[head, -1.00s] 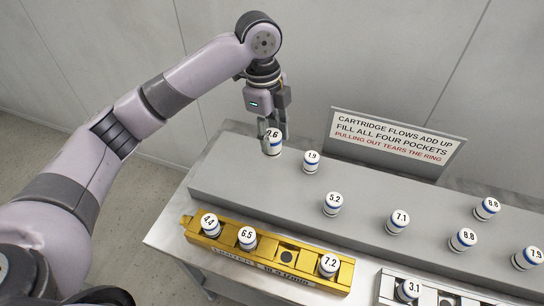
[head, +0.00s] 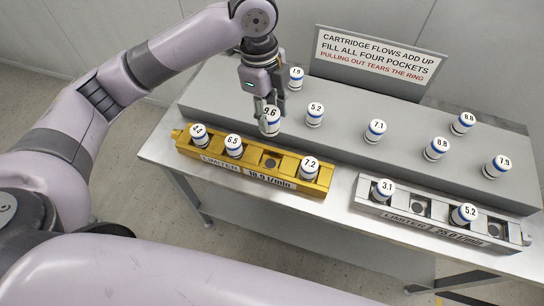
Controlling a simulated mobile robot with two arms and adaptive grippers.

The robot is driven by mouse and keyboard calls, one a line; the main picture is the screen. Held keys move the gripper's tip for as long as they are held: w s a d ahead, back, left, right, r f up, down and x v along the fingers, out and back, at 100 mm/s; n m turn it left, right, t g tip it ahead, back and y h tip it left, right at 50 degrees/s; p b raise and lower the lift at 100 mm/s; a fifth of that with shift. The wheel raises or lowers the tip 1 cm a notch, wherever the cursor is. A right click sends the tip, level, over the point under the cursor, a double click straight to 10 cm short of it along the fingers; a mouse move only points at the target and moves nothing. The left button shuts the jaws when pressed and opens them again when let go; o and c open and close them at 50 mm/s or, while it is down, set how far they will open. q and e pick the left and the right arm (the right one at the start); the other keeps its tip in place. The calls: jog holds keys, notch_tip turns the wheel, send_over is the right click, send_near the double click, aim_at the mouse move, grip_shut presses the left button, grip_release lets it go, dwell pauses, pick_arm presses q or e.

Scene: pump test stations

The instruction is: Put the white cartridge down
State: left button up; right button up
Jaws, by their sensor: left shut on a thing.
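My left gripper (head: 270,108) is shut on a white cartridge (head: 269,127) with a blue band, its top label reading 9.6. It holds the cartridge upright, above the front edge of the grey shelf, just behind the gold limiter block (head: 258,181). That block has an empty pocket (head: 270,162) in front of and below the held cartridge. Its other pockets hold white cartridges: one at the left end (head: 200,134), one marked 6.5 (head: 233,146) and one marked 7.2 (head: 309,168). My right gripper is not in view.
Several white cartridges stand on the grey shelf (head: 230,88), among them 5.2 (head: 315,115) and 7.1 (head: 375,131). A silver limiter block (head: 440,228) at right holds 3.1 and 5.2 and has two empty pockets. A sign (head: 376,58) stands behind.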

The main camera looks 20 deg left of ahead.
pick_arm(q)
notch_tip(320, 180, down, 5)
notch_tip(320, 180, down, 7)
jog(key=shift+s+r+p, duration=0.1)
jog(key=shift+p, duration=0.4)
notch_tip(320, 180, down, 3)
jog(key=shift+r, duration=0.15)
jog(key=shift+f, duration=0.35)
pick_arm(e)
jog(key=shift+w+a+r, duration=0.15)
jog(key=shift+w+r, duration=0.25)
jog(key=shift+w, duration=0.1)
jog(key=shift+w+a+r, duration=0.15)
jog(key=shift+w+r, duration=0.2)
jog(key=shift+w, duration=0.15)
pick_arm(q)
jog(key=shift+f, duration=0.3)
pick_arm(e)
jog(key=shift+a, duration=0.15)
